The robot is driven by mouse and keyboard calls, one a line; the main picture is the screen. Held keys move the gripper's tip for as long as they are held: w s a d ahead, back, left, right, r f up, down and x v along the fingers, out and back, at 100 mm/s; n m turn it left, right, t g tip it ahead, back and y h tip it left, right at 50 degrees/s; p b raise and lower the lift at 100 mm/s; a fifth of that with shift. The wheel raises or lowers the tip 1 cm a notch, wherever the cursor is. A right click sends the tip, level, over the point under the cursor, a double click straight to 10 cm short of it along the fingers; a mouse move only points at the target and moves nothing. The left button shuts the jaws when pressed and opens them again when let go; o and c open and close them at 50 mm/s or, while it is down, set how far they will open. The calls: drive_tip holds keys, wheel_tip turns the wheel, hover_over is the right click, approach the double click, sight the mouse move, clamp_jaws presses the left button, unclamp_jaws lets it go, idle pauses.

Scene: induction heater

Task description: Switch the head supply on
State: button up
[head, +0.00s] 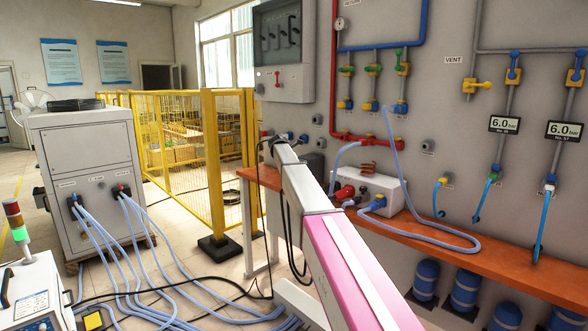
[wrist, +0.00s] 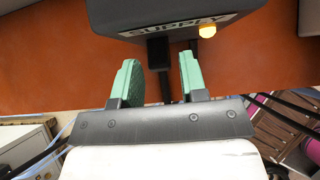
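A dark grey box with a label reading "SUPPLY" (wrist: 180,18) is at the top of the wrist view, only partly in frame. A small yellow-orange lamp (wrist: 207,30) on its near side looks lit. My gripper (wrist: 158,78) has two green-padded fingers, apart with nothing held between them. The fingers point at the box's near edge. A dark upright piece (wrist: 158,52) sits under the label, just beyond the fingertips, and dark cables run beside it. I cannot tell the switch or its position. In the head view my arm mostly hides this spot; a dark box (head: 313,163) shows beside it.
An orange bench (head: 440,245) runs along the grey wall panel. A white box (head: 377,187) with a copper coil and red connectors stands on it, with blue hoses around. A yellow fence (head: 215,160) and a grey cabinet (head: 85,170) are at left. Hoses and cables cross the floor.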

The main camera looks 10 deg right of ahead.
drive_tip(key=shift+o, duration=0.3)
drive_tip(key=v, duration=1)
drive_tip(key=shift+a+r, duration=0.15)
drive_tip(key=shift+r, duration=0.2)
drive_tip(key=shift+s, duration=0.15)
drive_tip(key=s+d+f+m+g+y, duration=0.15)
drive_tip(key=s+f+m, duration=0.45)
drive_tip(key=s+f, duration=0.7)
drive_tip(key=s+d+f+m+g+y, duration=0.1)
drive_tip(key=s+d+f+m+y, duration=0.3)
drive_tip(key=s+f, duration=0.9)
drive_tip(key=s+f+m+g, duration=0.1)
drive_tip(key=s+f+m, duration=0.6)
drive_tip(key=s, duration=0.6)
drive_tip(key=s+f+m+g, duration=0.1)
drive_tip(key=s+f+m, duration=0.7)
drive_tip(key=s, duration=0.6)
drive_tip(key=shift+s+f+y, duration=0.25)
drive_tip(key=shift+f+y, duration=0.2)
drive_tip(key=shift+f, duration=0.05)
